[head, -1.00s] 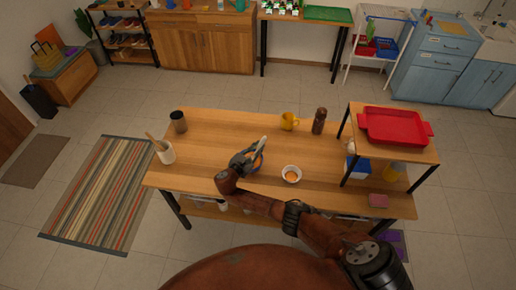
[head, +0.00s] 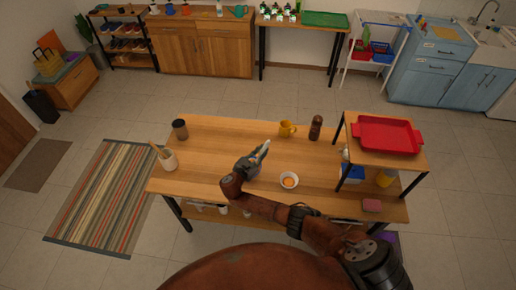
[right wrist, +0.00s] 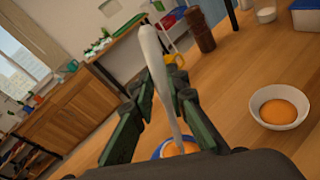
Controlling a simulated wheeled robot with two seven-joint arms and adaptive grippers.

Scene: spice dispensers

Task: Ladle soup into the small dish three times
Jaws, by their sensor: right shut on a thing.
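My right gripper (head: 256,157) is shut on the ladle (head: 264,147) near the middle of the table. In the right wrist view, the pale ladle handle (right wrist: 152,55) rises between the fingers (right wrist: 160,88). The ladle's lower end is hidden. A blue bowl with orange soup (right wrist: 181,149) shows just below the fingers, mostly hidden by the gripper. The small dish (head: 289,180), a white bowl, stands right of the gripper with orange soup in it; it also shows in the right wrist view (right wrist: 279,107). My left gripper is not in view.
On the table (head: 215,150) stand a dark cup (head: 180,129), a utensil holder (head: 168,160), a yellow mug (head: 287,129) and a brown pepper mill (head: 315,128). A raised shelf with a red tray (head: 387,136) occupies the right end. The table's left part is mostly clear.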

